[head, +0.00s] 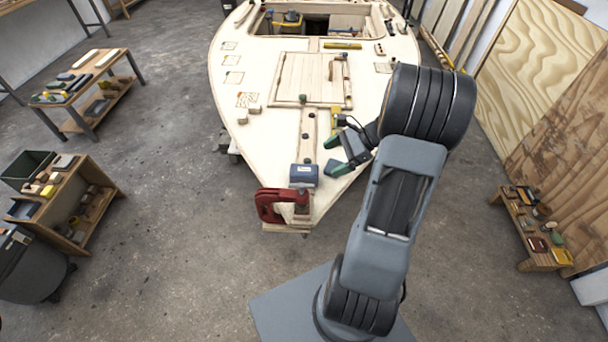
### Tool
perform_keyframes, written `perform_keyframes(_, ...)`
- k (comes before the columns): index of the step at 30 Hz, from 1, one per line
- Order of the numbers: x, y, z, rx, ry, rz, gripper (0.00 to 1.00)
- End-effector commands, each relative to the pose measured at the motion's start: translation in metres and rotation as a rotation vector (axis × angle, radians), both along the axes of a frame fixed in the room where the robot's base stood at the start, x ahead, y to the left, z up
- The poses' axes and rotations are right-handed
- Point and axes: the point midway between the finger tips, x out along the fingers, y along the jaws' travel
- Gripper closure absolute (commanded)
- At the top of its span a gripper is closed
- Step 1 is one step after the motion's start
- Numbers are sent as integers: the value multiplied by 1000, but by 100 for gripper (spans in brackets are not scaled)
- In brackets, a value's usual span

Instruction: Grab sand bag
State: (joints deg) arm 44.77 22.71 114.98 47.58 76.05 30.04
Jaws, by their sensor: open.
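A small blue-grey, block-like item (304,175), which looks like the sand bag, sits on the pale plywood deck (275,150) near the bow. My gripper (334,154) is to the right of it and slightly farther up the deck. Its two green-tipped fingers are spread apart, with nothing seen between them. The lower fingertip is close to the right side of the blue-grey item; I cannot tell whether they touch.
A red clamp (270,205) grips the bow tip just in front of the blue-grey item. Small wooden blocks (242,117) and a hatch panel (306,80) lie farther up the deck. Shelves (70,205) stand at left, a low bench (535,230) at right.

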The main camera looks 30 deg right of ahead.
Motion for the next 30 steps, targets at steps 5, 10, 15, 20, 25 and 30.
perform_keyframes(5, 3, -35, -18, 156, 42, -183, 11)
perform_keyframes(10, 10, -34, -30, 211, 53, -240, 11)
perform_keyframes(15, 24, -10, -45, 214, 55, -243, 11)
perform_keyframes(20, 34, 8, -57, 213, 54, -242, 11)
perform_keyframes(25, 39, 17, -63, 210, 52, -242, 11)
perform_keyframes(30, 44, 25, -68, 211, 54, -243, 11)
